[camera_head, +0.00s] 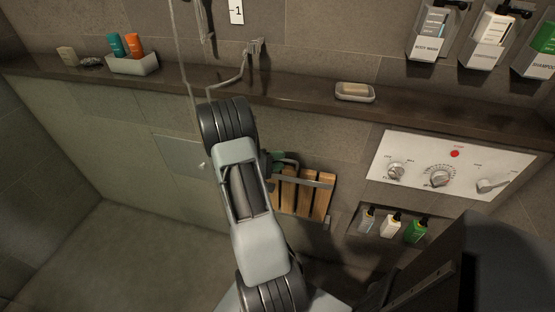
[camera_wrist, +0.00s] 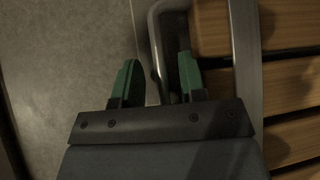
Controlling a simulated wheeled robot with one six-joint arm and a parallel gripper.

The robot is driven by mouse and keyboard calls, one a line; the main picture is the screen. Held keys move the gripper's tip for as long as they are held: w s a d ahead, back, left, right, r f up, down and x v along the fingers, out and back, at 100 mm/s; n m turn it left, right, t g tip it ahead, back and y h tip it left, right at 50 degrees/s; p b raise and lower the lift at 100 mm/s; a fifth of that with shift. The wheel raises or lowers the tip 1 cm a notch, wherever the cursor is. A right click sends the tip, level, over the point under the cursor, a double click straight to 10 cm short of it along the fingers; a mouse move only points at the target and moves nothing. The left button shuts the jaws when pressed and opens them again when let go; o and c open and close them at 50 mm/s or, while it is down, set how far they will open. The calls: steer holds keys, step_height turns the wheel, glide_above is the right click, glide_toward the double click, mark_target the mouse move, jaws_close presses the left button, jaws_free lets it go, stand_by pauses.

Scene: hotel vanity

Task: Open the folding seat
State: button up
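The folding seat (camera_head: 303,197) has wooden slats and a grey metal frame. It is folded up against the tiled wall below the ledge. In the wrist view its slats (camera_wrist: 285,90) fill the right side, with a flat metal bar across them. A bent metal tube (camera_wrist: 157,48) of the seat comes down between the green fingers of my gripper (camera_wrist: 157,80). The fingers are apart, with a gap between the tube and the left finger. The tube is close to the right finger; I cannot tell if they touch. In the head view my arm hides part of my gripper (camera_head: 279,160) and the seat's left side.
A dark ledge (camera_head: 300,93) runs above the seat, with a soap dish (camera_head: 355,92) on it. A control panel (camera_head: 445,163) and a niche with small bottles (camera_head: 391,224) are to the right. The floor (camera_head: 110,245) at the left is clear.

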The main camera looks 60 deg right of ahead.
jaws_close()
stand_by(0.5)
